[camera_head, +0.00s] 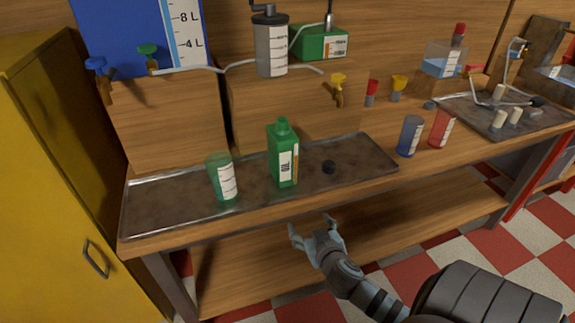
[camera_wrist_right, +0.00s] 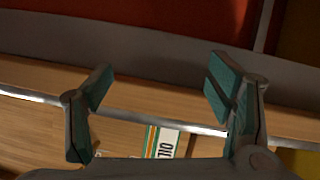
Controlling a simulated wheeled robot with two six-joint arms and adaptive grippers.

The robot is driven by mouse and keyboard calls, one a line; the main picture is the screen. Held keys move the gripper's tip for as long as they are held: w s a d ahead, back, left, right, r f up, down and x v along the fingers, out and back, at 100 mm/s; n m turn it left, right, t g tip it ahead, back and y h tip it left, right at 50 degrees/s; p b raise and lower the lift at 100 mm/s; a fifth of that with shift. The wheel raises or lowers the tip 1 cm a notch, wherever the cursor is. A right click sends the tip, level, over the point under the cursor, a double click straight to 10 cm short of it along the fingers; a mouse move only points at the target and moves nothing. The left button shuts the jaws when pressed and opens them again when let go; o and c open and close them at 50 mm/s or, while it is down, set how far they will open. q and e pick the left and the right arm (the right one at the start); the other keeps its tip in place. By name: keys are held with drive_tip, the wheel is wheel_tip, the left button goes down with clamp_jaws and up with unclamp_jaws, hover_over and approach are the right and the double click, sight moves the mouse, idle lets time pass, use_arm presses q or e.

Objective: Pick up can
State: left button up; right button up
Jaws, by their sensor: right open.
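A green bottle-like can (camera_head: 283,155) with a white label stands upright on the metal tray (camera_head: 150,215) on the workbench. I cannot tell which one the task means. My right gripper (camera_head: 311,228) is open and empty, in front of the bench's front edge and below the bottle-like can, apart from it. In the right wrist view the open fingers (camera_wrist_right: 160,90) show with a label reading OIL (camera_wrist_right: 164,143) beyond them. My left gripper is not in view.
Blue (camera_head: 410,136) and red (camera_head: 441,130) beakers stand right of the tray. A lower shelf (camera_head: 260,270) runs beneath the benchtop. A yellow cabinet (camera_head: 50,150) is at the left.

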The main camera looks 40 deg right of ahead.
sight(288, 161)
drive_tip(key=w+a+r+m+t, duration=0.1)
drive_tip(key=w+r+t, duration=0.1)
drive_tip(key=r, duration=0.6)
drive_tip(key=w+a+r+t, duration=0.1)
drive_tip(key=w+r+t, duration=0.15)
drive_tip(key=r, duration=0.45)
drive_tip(key=x, duration=0.6)
drive_tip(key=shift+w+d+r+b, duration=0.1)
drive_tip(key=shift+w+d+b, duration=0.2)
drive_tip(key=shift+d, duration=0.25)
drive_tip(key=x, duration=0.6)
drive_tip(key=shift+d+f+b, duration=0.2)
drive_tip(key=shift+f+b, duration=0.05)
drive_tip(key=shift+b, duration=0.1)
drive_tip(key=shift+s+r, duration=0.1)
drive_tip(key=shift+s, duration=0.1)
drive_tip(key=c, duration=0.5)
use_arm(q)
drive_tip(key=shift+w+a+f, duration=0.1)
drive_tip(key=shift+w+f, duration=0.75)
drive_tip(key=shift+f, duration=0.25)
use_arm(e)
clamp_jaws()
